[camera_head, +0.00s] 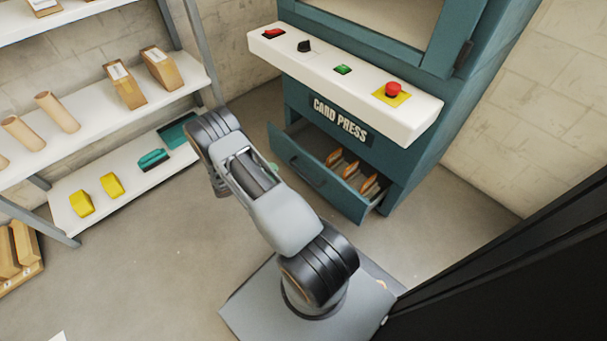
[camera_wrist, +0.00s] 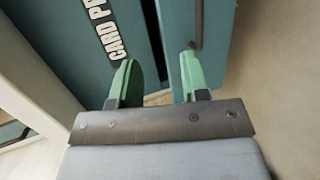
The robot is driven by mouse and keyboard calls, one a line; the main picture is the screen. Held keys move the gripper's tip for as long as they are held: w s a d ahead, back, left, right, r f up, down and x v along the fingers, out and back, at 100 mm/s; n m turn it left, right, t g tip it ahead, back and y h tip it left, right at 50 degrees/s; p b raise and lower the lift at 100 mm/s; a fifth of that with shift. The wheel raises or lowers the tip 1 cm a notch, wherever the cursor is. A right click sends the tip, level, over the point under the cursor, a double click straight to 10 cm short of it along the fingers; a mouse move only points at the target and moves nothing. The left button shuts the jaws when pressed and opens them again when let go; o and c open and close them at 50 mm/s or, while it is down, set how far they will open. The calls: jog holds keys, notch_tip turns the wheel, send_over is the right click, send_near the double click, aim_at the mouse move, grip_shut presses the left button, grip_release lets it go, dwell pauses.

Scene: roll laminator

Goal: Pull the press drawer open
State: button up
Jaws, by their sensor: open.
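The press drawer (camera_head: 330,190) is a teal drawer low in the teal card press, and it stands part way out. Wrapped orange-brown items (camera_head: 350,170) lie inside it. Its dark bar handle (camera_head: 308,173) is on the front face. In the wrist view the drawer front (camera_wrist: 218,35) and handle (camera_wrist: 197,25) are at the upper right. My gripper (camera_wrist: 160,60) has two green fingers spread apart with nothing between them. The handle lies just beyond the right fingertip. In the head view my arm hides most of my gripper; only a bit of green (camera_head: 273,169) shows.
The card press (camera_head: 400,165) has a white control ledge (camera_head: 370,85) with several buttons above the drawer. White shelves (camera_head: 120,195) with boxes, rolls and yellow items stand at the left. The floor (camera_head: 150,280) left of my base is mostly clear.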

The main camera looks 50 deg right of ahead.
jog(key=n+t+h, duration=0.1)
jog(key=t+h, duration=0.1)
send_near(303, 172)
jog(key=shift+t, duration=0.3)
jog(key=shift+s+f+b+x, duration=0.15)
jog(key=shift+b+x, duration=1.05)
jog(key=shift+x, duration=1.35)
jog(key=shift+s+f+b+x, duration=0.15)
jog(key=shift+b+x, duration=1)
jog(key=shift+x, duration=1.45)
jog(key=shift+a, duration=0.1)
grip_shut()
